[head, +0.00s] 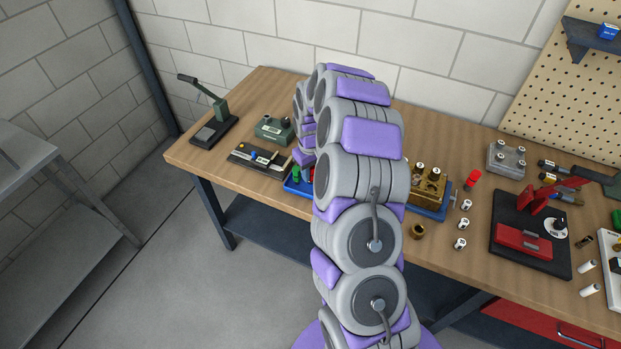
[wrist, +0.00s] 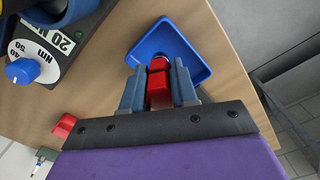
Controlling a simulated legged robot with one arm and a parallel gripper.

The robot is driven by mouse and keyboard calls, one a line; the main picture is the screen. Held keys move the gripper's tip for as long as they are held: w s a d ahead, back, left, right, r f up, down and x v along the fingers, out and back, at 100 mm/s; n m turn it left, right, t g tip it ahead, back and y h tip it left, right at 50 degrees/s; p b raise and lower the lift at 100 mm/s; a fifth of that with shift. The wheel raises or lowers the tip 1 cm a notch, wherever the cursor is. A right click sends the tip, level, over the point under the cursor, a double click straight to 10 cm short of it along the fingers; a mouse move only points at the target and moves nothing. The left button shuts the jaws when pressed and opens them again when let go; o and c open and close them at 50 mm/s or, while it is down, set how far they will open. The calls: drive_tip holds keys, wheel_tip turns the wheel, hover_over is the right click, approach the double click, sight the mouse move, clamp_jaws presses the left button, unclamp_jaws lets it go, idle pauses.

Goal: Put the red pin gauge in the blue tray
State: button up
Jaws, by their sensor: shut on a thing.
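The red pin gauge (wrist: 159,88) is between the two blue-grey fingers of my gripper (wrist: 159,84) in the wrist view. The gripper is shut on it. The blue tray (wrist: 196,62) lies just beyond the fingertips on the wooden bench, and the gauge's far end overlaps the tray's near part in this view. I cannot tell how high the gauge is above it. In the head view my arm hides the gripper and the held gauge. Only the left part of the blue tray (head: 291,187) shows there, with a green piece (head: 296,173) at it.
A tester with a blue knob (wrist: 20,71) stands left of the gripper in the wrist view, near a small red piece (wrist: 63,125). The bench's edge runs right of the tray. A brass block (head: 427,187) and a red-capped piece (head: 473,180) stand right of my arm.

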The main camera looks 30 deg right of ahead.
sight(311, 178)
drive_tip(key=shift+w+f, duration=0.15)
drive_tip(key=shift+w, duration=0.15)
drive_tip(key=f, duration=0.1)
drive_tip(key=f+b, duration=0.1)
drive_tip(key=f, duration=0.1)
drive_tip(key=shift+d+f, duration=0.2)
drive_tip(key=shift+f, duration=0.05)
drive_tip(key=shift+s+d, duration=0.1)
drive_tip(key=o, duration=0.9)
drive_tip(key=shift+r, duration=0.15)
